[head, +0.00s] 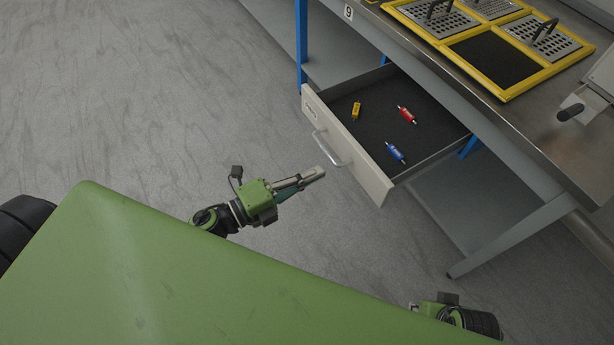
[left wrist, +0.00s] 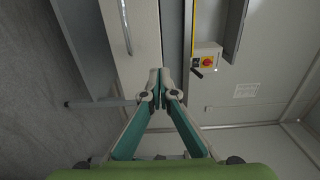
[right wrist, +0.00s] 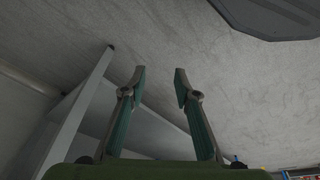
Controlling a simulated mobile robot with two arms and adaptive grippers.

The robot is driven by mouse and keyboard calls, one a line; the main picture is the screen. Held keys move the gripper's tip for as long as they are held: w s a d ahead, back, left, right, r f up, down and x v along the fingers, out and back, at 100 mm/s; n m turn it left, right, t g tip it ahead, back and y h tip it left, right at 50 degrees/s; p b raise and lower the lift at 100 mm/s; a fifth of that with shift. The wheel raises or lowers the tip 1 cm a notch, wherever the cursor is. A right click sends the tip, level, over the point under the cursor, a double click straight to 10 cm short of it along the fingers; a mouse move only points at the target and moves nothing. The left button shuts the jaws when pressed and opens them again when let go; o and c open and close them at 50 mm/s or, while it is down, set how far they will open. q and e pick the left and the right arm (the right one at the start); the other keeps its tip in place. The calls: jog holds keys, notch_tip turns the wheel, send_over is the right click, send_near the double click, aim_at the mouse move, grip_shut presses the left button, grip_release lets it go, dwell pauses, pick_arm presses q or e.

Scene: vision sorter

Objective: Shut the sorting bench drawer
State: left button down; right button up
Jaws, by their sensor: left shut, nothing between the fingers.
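The sorting bench drawer (head: 375,180) stands pulled out from under the bench top (head: 560,130). Its pale front carries a metal bar handle (head: 328,150). A yellow part (head: 356,110), a red part (head: 407,115) and a blue part (head: 395,153) lie on its dark floor. My left gripper (head: 318,174) is shut and empty, just in front of the drawer front and below the handle in the picture. In the left wrist view the shut fingertips (left wrist: 155,74) show against the pale front, with the handle (left wrist: 122,25) to their left. I cannot tell whether they touch it. My right gripper (right wrist: 157,75) is open and empty, away from the drawer.
Yellow-framed trays (head: 492,60) with perforated plates sit on the bench top. A blue bench leg (head: 301,45) stands left of the drawer, and a grey leg brace (head: 510,238) is at the right. The floor (head: 150,100) left of the drawer is clear.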

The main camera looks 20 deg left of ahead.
aim_at(358, 153)
pick_arm(q)
jog(key=x, duration=0.8)
jog(key=shift+w+d, duration=0.3)
jog(key=shift+w, duration=0.05)
jog(key=shift+w+d, duration=0.15)
jog(key=shift+w, duration=0.05)
pick_arm(e)
jog(key=shift+r, duration=0.8)
jog(key=shift+s, duration=0.1)
